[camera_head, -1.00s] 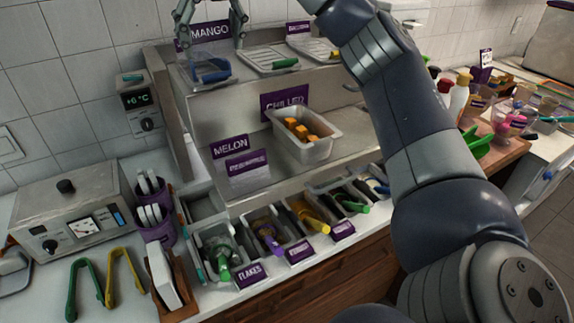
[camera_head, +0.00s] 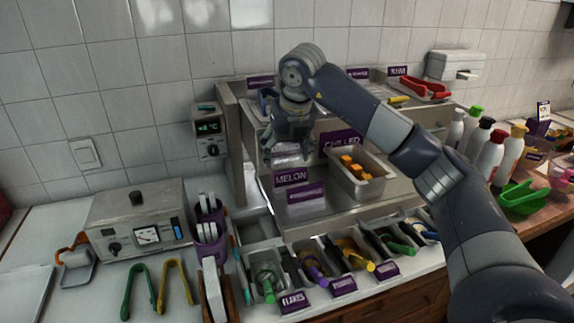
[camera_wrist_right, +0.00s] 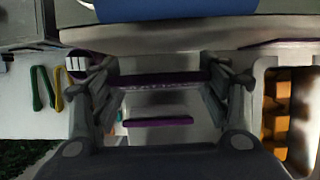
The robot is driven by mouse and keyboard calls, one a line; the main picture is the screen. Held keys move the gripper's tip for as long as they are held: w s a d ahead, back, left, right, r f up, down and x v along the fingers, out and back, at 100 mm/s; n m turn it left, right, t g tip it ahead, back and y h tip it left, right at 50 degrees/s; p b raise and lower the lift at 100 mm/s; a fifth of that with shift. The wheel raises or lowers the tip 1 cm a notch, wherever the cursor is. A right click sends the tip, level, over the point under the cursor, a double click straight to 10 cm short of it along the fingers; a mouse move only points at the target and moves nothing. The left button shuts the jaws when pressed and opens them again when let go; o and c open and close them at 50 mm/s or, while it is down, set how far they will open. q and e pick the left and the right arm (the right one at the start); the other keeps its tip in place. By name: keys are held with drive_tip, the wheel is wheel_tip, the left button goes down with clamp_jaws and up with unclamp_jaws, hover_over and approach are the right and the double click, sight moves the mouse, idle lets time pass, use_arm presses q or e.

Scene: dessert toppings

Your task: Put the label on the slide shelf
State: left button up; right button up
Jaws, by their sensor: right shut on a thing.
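My right gripper (camera_head: 286,156) is in front of the upper tier of the stepped metal shelf (camera_head: 400,187), above the MELON label. Its fingers are wide apart and shut on a label. In the right wrist view this label shows as a dark purple strip (camera_wrist_right: 160,79) between the fingers (camera_wrist_right: 165,85); its face is hard to read. The purple MELON label (camera_head: 291,176) stands on the lower tier, with another purple label (camera_head: 306,194) just in front. A second purple strip (camera_wrist_right: 157,122) shows below in the wrist view. My left gripper is out of view.
A metal tub of orange cubes (camera_head: 357,179) stands right of the labels, with the CHILLED sign (camera_head: 341,141) behind it. Topping bins with coloured utensils line the front. A temperature display (camera_head: 209,128) is on the left wall.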

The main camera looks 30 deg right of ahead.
sight(287, 161)
drive_tip(key=shift+f, duration=0.25)
wheel_tip(287, 161, down, 3)
drive_tip(key=shift+f+p, duration=0.2)
drive_tip(key=shift+p, duration=0.15)
drive_tip(key=shift+f, duration=0.45)
drive_tip(key=o, duration=1.1)
drive_tip(key=shift+r, duration=0.1)
